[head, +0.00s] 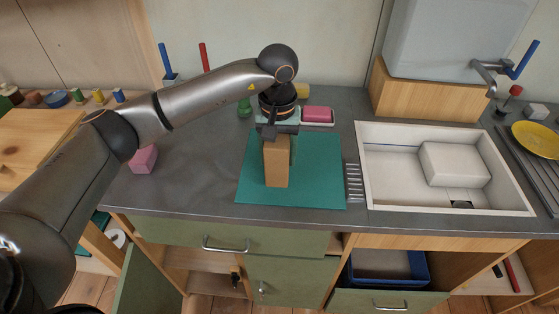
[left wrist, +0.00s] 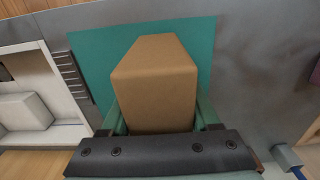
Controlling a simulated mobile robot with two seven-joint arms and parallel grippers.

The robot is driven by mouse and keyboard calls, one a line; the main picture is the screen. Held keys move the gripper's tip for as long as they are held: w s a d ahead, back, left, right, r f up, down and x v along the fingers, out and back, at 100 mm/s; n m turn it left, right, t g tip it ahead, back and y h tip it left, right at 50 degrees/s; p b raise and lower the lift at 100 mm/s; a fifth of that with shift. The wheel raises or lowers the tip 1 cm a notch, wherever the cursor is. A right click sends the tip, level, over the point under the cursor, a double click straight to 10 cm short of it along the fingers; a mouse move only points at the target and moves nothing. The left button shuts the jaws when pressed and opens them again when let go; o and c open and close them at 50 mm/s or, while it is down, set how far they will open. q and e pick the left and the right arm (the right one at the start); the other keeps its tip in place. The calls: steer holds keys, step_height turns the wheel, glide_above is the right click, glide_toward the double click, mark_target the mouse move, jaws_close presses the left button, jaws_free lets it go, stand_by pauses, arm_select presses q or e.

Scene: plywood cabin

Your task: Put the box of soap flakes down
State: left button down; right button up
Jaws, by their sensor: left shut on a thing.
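The box of soap flakes (head: 276,165) is a plain brown upright box at the teal mat (head: 316,180) on the grey counter. My left gripper (head: 279,135) reaches it from above and is shut on its upper part. In the left wrist view the box (left wrist: 156,82) sits between the two green fingers (left wrist: 160,122), with the teal mat (left wrist: 98,50) behind it. I cannot tell for certain whether the box's bottom touches the mat. My right gripper is not in view.
A sink (head: 380,190) with a whitish block (head: 455,164) in it lies right of the mat. A pink block (head: 143,159) stands on the left of the counter. A pink soap dish (head: 317,115) is behind the mat. The counter left of the mat (head: 195,160) is clear.

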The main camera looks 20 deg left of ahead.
arm_select(q)
steer(key=shift+w+a+f, duration=0.1)
steer(key=shift+w+f, duration=0.5)
steer(key=shift+f, duration=0.15)
steer(key=shift+f+p, duration=0.45)
steer(key=shift+f, duration=1.05)
steer(key=shift+f, duration=0.1)
steer(key=shift+f, duration=0.15)
steer(key=shift+c, duration=0.6)
jaws_free()
